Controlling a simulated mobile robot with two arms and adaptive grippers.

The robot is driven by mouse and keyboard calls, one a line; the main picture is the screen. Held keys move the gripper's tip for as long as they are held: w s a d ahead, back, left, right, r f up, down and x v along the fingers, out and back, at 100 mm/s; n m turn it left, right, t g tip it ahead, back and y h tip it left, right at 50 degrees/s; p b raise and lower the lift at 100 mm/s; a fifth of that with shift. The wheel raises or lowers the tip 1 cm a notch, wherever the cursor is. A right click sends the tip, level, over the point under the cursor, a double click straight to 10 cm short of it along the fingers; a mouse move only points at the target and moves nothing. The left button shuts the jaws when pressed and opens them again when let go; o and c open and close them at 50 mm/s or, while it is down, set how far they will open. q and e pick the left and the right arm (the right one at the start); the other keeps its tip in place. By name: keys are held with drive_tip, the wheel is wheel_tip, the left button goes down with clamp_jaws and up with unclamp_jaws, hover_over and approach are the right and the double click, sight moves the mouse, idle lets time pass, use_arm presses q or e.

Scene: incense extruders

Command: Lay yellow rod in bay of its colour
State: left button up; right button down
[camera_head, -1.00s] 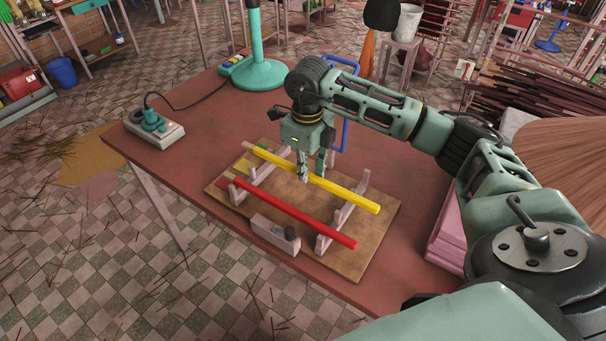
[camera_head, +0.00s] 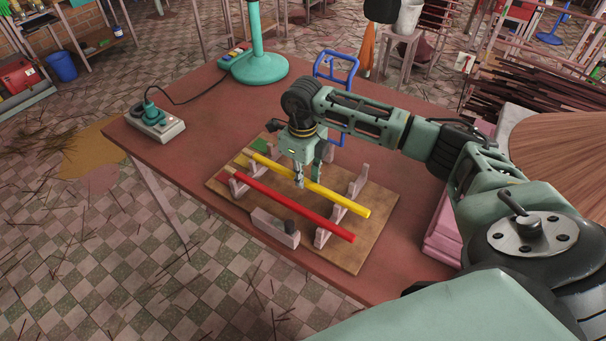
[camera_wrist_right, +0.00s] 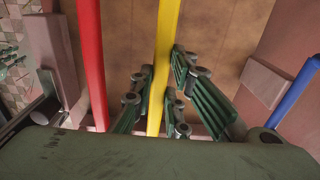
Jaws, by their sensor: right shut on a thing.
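The yellow rod (camera_head: 335,197) runs slantwise over the wooden rack board, parallel to the red rod. My right gripper (camera_head: 299,184) points down and is shut on its middle. In the right wrist view, the yellow rod (camera_wrist_right: 162,60) passes between the fingers (camera_wrist_right: 155,105). The rod's near right end lies between two upright posts of the right support (camera_head: 357,182); I cannot tell whether it touches the support's floor. The red rod (camera_head: 290,203) lies in the bay nearer the front. A green patch (camera_head: 259,145) marks the back bay. My left gripper is not in view.
The board (camera_head: 350,258) lies on a reddish table (camera_head: 200,100). A green lamp base (camera_head: 260,68), a corded box (camera_head: 158,123) and a blue frame (camera_head: 335,68) stand farther back.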

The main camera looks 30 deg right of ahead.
drive_tip(key=shift+f, duration=0.2)
drive_tip(key=c, duration=1.7)
unclamp_jaws()
drive_tip(key=shift+r, duration=0.1)
drive_tip(key=shift+r, duration=0.15)
drive_tip(key=shift+r+p, duration=0.45)
drive_tip(key=shift+p, duration=0.15)
wheel_tip(320, 180, up, 12)
drive_tip(key=b, duration=0.3)
drive_tip(key=shift+f+b, duration=0.1)
drive_tip(key=shift+b, duration=0.25)
